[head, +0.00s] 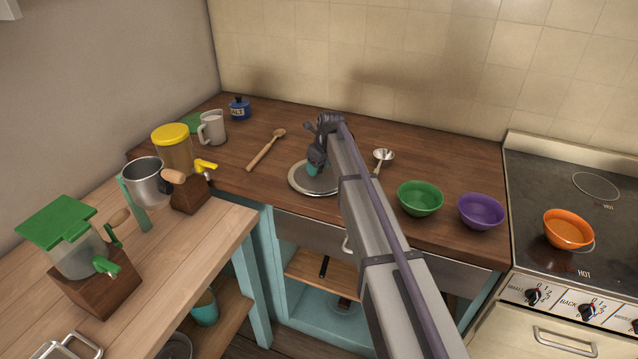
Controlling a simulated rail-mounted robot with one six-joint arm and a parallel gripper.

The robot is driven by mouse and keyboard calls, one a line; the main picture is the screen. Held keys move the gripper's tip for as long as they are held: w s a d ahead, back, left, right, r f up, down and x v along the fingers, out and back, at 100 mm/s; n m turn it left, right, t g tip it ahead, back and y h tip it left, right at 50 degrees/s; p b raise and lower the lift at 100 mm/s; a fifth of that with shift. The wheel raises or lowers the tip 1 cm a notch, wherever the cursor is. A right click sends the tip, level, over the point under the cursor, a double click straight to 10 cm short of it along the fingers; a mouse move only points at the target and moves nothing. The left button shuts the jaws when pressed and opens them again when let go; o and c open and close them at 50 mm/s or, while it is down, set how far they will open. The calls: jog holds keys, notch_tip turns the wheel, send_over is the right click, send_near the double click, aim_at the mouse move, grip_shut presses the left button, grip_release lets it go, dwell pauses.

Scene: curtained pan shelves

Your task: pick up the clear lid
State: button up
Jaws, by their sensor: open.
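The clear lid (300,182) lies on the dark wooden counter near its front edge, in the middle of the head view. My gripper (316,163) is open, right over the lid at the knob. In this view its fingers overlap the knob, and I cannot tell whether they touch it. My arm hides the right part of the lid.
A wooden spoon (264,152) lies left of the lid. A metal scoop (383,156), a green bowl (419,198) and a purple bowl (481,211) are to the right. An orange bowl (568,229) stands on the stove (540,180). Jars and mugs crowd the left.

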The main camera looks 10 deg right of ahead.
jog(key=shift+r, duration=0.1)
grip_shut()
dwell(0.4)
jog(key=shift+r, duration=0.1)
